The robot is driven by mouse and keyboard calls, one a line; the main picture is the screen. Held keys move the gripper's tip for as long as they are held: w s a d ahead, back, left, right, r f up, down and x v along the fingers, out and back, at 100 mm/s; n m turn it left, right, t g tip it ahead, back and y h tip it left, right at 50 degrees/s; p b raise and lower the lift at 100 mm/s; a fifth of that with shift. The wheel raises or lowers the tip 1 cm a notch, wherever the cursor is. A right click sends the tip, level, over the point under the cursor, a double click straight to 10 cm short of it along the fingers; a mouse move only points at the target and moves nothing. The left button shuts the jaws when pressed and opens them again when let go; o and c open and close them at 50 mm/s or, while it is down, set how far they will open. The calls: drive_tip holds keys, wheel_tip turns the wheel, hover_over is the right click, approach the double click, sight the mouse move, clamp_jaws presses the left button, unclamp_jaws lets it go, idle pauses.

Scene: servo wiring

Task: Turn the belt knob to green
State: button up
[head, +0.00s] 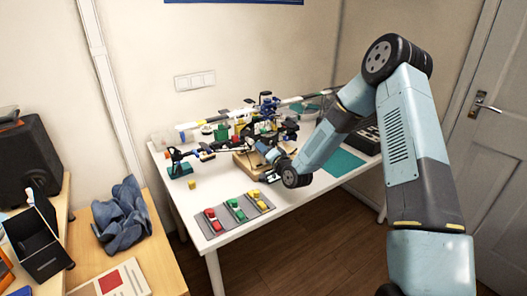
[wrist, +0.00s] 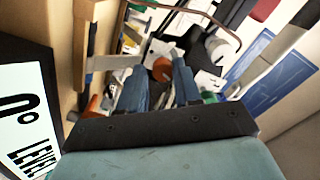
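My gripper (wrist: 161,72) shows in the wrist view as two blue fingers standing apart, so it is open. An orange-red round part (wrist: 162,68) lies beyond and between the fingertips; I cannot tell whether it is the belt knob or whether the fingers touch it. In the head view my arm reaches down from the right to the cluttered white table (head: 225,243), and its end is by a wooden board (head: 243,164). My fingertips there are too small and crowded to make out. No green knob mark can be made out.
Red (head: 211,221), green (head: 237,210) and yellow (head: 259,200) toy-car-like pieces lie on grey plates at the table's front. A green mat (head: 341,162) lies right of my gripper. Blue-black stands and rods crowd the back.

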drive_tip(key=shift+o, duration=1.2)
drive_tip(key=shift+a, duration=0.1)
drive_tip(key=shift+s, duration=0.1)
drive_tip(key=v, duration=1.3)
drive_tip(key=shift+s+d, duration=0.25)
drive_tip(key=shift+d, duration=0.05)
